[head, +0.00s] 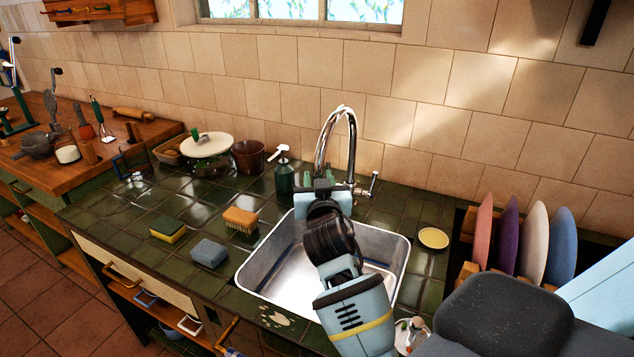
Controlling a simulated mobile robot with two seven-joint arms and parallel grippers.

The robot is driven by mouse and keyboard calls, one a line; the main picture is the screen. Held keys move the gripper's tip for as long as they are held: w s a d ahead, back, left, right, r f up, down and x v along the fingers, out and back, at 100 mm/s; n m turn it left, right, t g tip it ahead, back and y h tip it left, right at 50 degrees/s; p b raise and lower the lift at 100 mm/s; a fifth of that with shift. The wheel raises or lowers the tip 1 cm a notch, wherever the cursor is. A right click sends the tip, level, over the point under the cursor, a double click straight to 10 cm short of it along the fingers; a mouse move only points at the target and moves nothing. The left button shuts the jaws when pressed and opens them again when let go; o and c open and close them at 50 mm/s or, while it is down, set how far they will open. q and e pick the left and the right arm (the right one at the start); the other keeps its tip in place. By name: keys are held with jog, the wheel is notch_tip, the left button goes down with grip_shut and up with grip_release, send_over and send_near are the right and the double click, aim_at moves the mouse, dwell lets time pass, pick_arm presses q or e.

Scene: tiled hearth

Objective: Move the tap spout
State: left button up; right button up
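The chrome tap (351,150) stands behind the sink, its tall curved spout arching up and over toward the basin. My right gripper (322,184) is above the back of the sink, just in front of the spout's lower end. Its wrist hides part of the basin, and its body hides most of its fingers. I cannot tell whether the fingers touch the spout or are shut on it. My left gripper is not in view.
The metal sink (262,262) is set into the green tiled counter. A soap dispenser (284,178) stands left of the tap. A brush (241,219) and sponges (168,229) lie left of the sink.

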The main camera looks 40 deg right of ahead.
jog(key=shift+o, duration=0.3)
jog(key=shift+f, duration=0.15)
jog(key=shift+a, duration=0.15)
jog(key=shift+s+a, duration=0.15)
jog(key=shift+s, duration=0.05)
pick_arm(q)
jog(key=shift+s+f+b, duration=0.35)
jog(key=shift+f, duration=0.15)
pick_arm(e)
jog(key=v, duration=0.7)
jog(key=shift+s, duration=0.1)
